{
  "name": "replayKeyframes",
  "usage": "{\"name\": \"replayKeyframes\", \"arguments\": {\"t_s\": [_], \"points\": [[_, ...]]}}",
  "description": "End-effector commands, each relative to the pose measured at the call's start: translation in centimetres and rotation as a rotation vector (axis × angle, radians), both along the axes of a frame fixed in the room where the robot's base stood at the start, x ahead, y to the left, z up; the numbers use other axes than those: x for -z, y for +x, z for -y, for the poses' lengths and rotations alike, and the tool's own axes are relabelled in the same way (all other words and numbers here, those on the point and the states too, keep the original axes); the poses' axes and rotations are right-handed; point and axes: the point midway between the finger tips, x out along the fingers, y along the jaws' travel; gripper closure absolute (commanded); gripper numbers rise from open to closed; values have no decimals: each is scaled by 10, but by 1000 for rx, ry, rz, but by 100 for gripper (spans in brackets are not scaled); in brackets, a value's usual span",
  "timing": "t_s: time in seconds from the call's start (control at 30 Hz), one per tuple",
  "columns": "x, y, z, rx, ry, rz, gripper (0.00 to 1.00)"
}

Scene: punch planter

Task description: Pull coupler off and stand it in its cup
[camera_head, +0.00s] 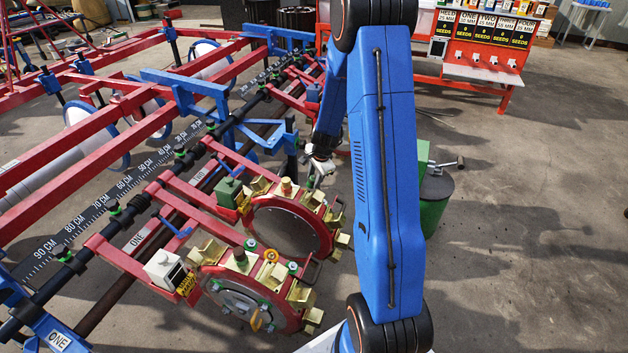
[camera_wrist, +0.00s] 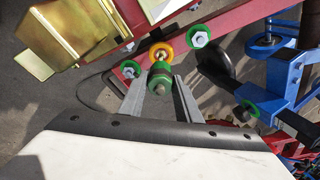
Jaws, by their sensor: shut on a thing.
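My gripper (camera_wrist: 160,88) is shut on a small green and dark banded piece (camera_wrist: 160,74), likely the coupler. In the wrist view the piece sits between the two grey fingers, in front of a yellow-orange ring (camera_wrist: 160,53) on the red frame. I cannot tell whether the piece still touches that ring. I cannot make out which thing is the cup.
A nearer punch wheel (camera_head: 240,300) has brass brackets and green-collared bolts around its rim. Brass boxes (camera_wrist: 85,35) are close to my gripper on the left, and a blue bracket (camera_wrist: 275,95) is on the right. A green drum (camera_head: 433,212) stands to the right. Open floor lies beyond it.

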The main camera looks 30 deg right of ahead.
Motion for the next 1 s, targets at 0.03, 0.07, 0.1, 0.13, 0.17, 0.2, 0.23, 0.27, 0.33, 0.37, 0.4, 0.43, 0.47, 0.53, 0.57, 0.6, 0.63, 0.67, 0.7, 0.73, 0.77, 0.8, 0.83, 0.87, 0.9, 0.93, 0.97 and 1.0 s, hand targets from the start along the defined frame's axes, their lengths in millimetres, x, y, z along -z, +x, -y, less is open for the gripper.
{"name": "replayKeyframes", "arguments": {"t_s": [0.03,0.07,0.1,0.13,0.17,0.2,0.23,0.27,0.33,0.37,0.4,0.43,0.47,0.53,0.57,0.6,0.63,0.67,0.7,0.73,0.77,0.8,0.83,0.87,0.9,0.93,0.97,1.0], "points": [[-3,-1,1,0,0,1,100],[-5,-1,1,0,0,1,100],[-7,-2,2,0,0,1,100],[-9,-3,2,0,0,1,100],[-11,-3,3,0,0,1,100],[-14,-4,3,0,-1,1,100],[-16,-4,4,1,-1,1,100],[-17,-5,4,1,-1,2,100],[-21,-6,5,1,-1,1,100],[-23,-7,6,1,0,1,100],[-25,-8,6,0,0,1,100],[-27,-8,7,0,0,1,100],[-29,-9,7,0,-1,1,100],[-32,-9,8,0,-1,1,100],[-33,-10,8,1,-1,1,100],[-33,-10,8,1,-1,1,100],[-33,-10,8,1,-1,0,100],[-33,-10,8,1,0,0,100],[-33,-10,8,1,0,0,100],[-33,-10,8,1,0,0,100],[-33,-10,8,1,0,0,100],[-33,-10,8,1,0,0,100],[-33,-10,8,1,0,0,100],[-34,-10,8,1,0,1,100],[-35,-10,8,1,0,1,100],[-37,-10,8,1,0,1,100],[-39,-10,8,0,0,1,100],[-43,-10,8,-1,0,1,100]]}}
